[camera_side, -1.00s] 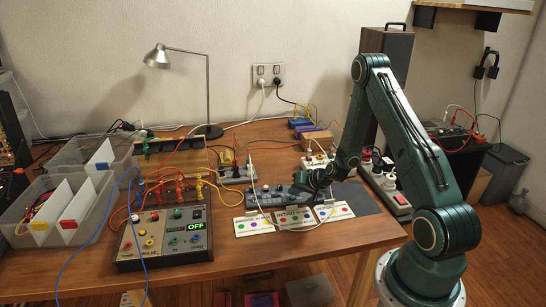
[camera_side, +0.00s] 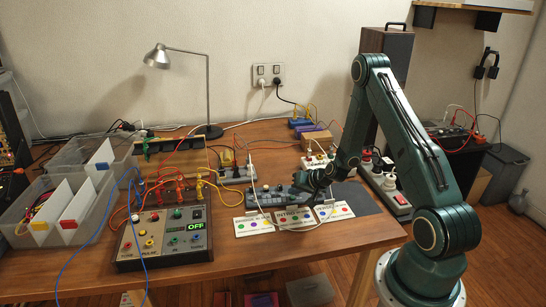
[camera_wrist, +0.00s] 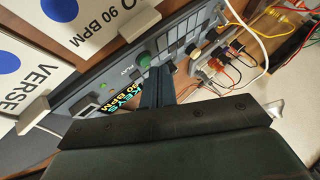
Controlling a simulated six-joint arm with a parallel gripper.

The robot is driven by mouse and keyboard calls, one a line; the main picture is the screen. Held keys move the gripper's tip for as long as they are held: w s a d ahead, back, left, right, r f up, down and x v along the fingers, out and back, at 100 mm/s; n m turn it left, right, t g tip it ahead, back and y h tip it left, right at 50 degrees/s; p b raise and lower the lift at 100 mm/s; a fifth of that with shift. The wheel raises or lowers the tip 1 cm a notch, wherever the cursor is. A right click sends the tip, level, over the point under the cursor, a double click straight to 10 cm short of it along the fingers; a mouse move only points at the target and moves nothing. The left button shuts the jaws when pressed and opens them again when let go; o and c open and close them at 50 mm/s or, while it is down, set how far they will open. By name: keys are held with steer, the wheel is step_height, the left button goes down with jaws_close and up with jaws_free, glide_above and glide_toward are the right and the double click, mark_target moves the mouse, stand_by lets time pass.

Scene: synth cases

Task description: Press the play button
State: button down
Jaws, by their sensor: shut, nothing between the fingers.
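The play button (camera_wrist: 147,59) is a round green button on a grey keyboard-like device, with the word PLAY printed beside it. In the wrist view my gripper (camera_wrist: 161,72) has its fingers together and empty, with the tips close beside the green button. I cannot tell whether they touch it. In the side view my gripper (camera_side: 316,190) is low over the right part of the device (camera_side: 272,198), and hides the button there.
Printed cards (camera_side: 292,217) stand in front of the device; cards also show in the wrist view (camera_wrist: 85,22). A control box (camera_side: 163,238) with an OFF display, cables and clear bins (camera_side: 62,210) are to the left. A power strip (camera_side: 392,195) is at right.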

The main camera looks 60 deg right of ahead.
mark_target(295, 200)
steer(key=shift+f, duration=0.5)
stand_by(0.8)
steer(key=shift+r, duration=0.5)
step_height(295, 200, up, 6)
stand_by(1.1)
